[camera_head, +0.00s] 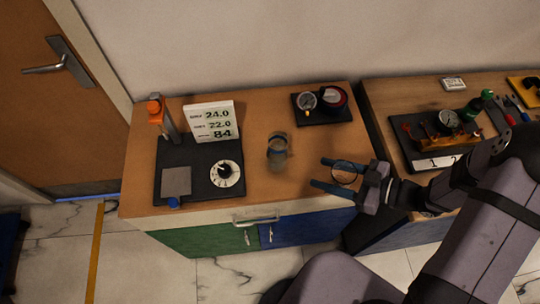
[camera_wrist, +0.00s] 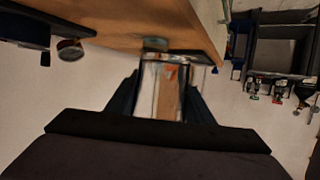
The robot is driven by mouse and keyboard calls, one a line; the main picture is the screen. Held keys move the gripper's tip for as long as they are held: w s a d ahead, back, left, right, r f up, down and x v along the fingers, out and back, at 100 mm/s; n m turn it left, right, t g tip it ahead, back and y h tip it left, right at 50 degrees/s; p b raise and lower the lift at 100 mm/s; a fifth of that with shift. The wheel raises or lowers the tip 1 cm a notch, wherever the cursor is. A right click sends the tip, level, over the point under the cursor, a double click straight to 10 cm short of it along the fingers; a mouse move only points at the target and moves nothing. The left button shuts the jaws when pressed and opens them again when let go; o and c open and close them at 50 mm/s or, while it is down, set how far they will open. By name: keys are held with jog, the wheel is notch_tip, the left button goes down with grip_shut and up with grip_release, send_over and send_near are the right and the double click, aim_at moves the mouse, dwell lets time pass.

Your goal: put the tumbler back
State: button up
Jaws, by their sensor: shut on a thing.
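My gripper (camera_head: 328,174) is shut on a clear tumbler (camera_head: 344,172) over the front right part of the left bench. The round rim of this see-through tumbler shows between the two dark blue fingers. In the wrist view the clear tumbler (camera_wrist: 163,85) shows between the fingers, with the brown bench (camera_wrist: 120,22) seen past it. I cannot tell whether its base touches the bench. A second clear, glass-like vessel (camera_head: 278,152) stands upright on the bench, left of my gripper and apart from it.
A black panel (camera_head: 199,190) with a white dial (camera_head: 228,174) and number sign (camera_head: 211,122) lies at left. A gauge board (camera_head: 322,109) is at the back right. A tool board (camera_head: 420,150) lies on the right bench (camera_head: 383,98). Bare wood surrounds the standing vessel.

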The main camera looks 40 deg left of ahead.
jog(key=s+a+n+g+h, duration=0.1)
jog(key=s+a+n+g, duration=0.1)
jog(key=s+a, duration=0.2)
jog(key=s+a+n+g+h+b, duration=0.1)
jog(key=s+a+n+g, duration=0.1)
jog(key=s+a, duration=0.3)
jog(key=s+a+f+n+g+h+b, duration=0.1)
jog(key=s+a+g, duration=0.1)
jog(key=s+a, duration=0.2)
jog(key=shift+s+a+n, duration=0.25)
jog(key=shift+s+n, duration=0.15)
jog(key=shift+s, duration=0.2)
jog(key=s+a+r+n+g+h+b, duration=0.1)
jog(key=s+a+n+g, duration=0.1)
jog(key=s+a, duration=0.55)
jog(key=s+a+r+n+g+h+b, duration=0.15)
jog(key=s+a, duration=0.35)
jog(key=s, duration=0.5)
jog(key=w+a+r+m+t+y, duration=0.2)
jog(key=w+a+m+t, duration=0.1)
jog(key=a, duration=0.3)
jog(key=w+a+r+m+t+y, duration=0.2)
jog(key=a+m+t, duration=0.1)
jog(key=a, duration=0.3)
jog(key=shift+w+m, duration=0.4)
jog(key=shift+m, duration=0.05)
jog(key=shift+t+y, duration=0.35)
jog(key=shift+f+p, duration=0.4)
jog(key=shift+f, duration=2.5)
